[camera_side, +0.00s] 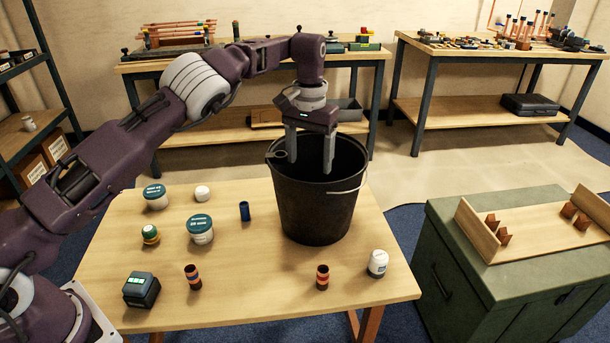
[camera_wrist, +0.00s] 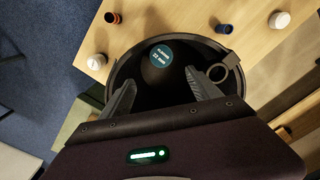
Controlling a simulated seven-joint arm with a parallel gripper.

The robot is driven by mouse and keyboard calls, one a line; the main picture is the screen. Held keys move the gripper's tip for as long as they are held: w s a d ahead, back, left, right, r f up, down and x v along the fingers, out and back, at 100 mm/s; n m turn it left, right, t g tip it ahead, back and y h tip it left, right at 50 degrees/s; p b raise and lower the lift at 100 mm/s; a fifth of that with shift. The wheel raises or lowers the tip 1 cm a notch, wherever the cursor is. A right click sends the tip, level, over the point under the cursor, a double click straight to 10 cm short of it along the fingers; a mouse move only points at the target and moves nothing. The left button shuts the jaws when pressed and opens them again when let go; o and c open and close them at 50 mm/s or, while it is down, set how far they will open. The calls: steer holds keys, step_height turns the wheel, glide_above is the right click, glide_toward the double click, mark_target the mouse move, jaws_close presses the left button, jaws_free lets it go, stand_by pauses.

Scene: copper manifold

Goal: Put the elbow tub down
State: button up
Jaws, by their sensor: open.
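A round teal label or lid (camera_wrist: 162,55), with small white print that seems to read 22 mm, shows inside the black bucket (camera_side: 318,210) in the wrist view. It sits on a dark round shape and lies just past my fingertips; the side view hides it behind the bucket wall. My gripper (camera_side: 310,164) is open and points down into the bucket's mouth. In the wrist view my fingers (camera_wrist: 160,77) are spread, with nothing seen between them. Two white tubs with teal lids, one at the back left (camera_side: 155,196) and a larger one (camera_side: 200,229), stand on the table.
A green cabinet (camera_side: 490,300) stands right.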

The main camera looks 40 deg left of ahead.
steer(key=s+a+r+n+t+h, duration=0.1)
steer(key=s+a+r, duration=0.15)
steer(key=r, duration=0.35)
steer(key=s+a+r+n+t, duration=0.1)
steer(key=s+r, duration=0.2)
steer(key=r, duration=0.4)
steer(key=s+r+t+h, duration=0.1)
steer(key=s+r, duration=0.5)
steer(key=s, duration=0.5)
steer(key=s+d+f+m+t+y, duration=0.1)
steer(key=s+f, duration=0.1)
steer(key=s, duration=1)
steer(key=s+d+f+m+t+y, duration=0.1)
steer(key=s+f+m, duration=0.1)
steer(key=s, duration=1)
steer(key=shift+s+d+f+m+t, duration=0.2)
steer(key=shift+f+m+t, duration=0.1)
steer(key=shift+f, duration=0.55)
